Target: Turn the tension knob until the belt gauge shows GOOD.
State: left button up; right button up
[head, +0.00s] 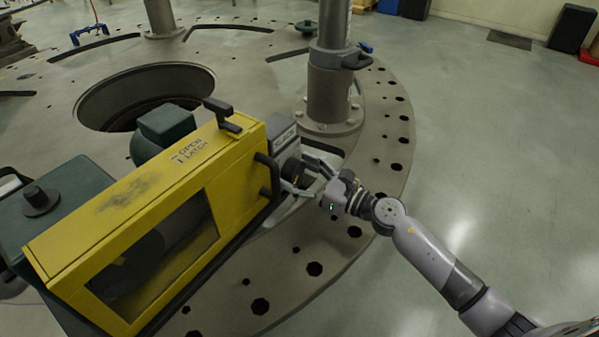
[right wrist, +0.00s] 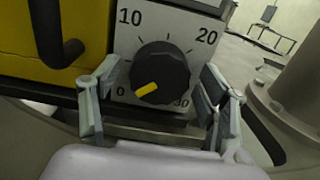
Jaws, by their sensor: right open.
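The tension knob (right wrist: 162,72) is a black ribbed dial on a grey panel (right wrist: 125,50) marked 0, 10, 20 and 30. Its yellow pointer (right wrist: 147,89) points down and left, near the 0. In the head view the knob (head: 295,172) is dark and partly covered by my gripper, at the end of the yellow machine. My right gripper (right wrist: 157,97) is open, with one finger on each side of the knob; I cannot tell whether they touch it. It also shows in the head view (head: 310,178). I cannot make out a belt gauge. My left gripper is not in view.
The yellow guard (head: 150,195) with a window and "OPEN LATCH" lettering stands on a round perforated plate (head: 385,150). A black handle (head: 268,175) is beside the knob. A thick grey post (head: 328,90) rises just behind it. Open floor lies to the right.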

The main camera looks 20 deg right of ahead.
jog(key=shift+c, duration=0.3)
jog(key=c, duration=1.1)
jog(key=m+p, duration=0.1)
jog(key=m, duration=0.2)
jog(key=shift+m+p, duration=0.35)
jog(key=shift+m, duration=0.05)
jog(key=m+p, duration=0.1)
jog(key=m, duration=0.3)
jog(key=shift+m+p, duration=0.35)
jog(key=shift+m, duration=0.05)
jog(key=o, duration=1.2)
jog(key=shift+c, duration=0.2)
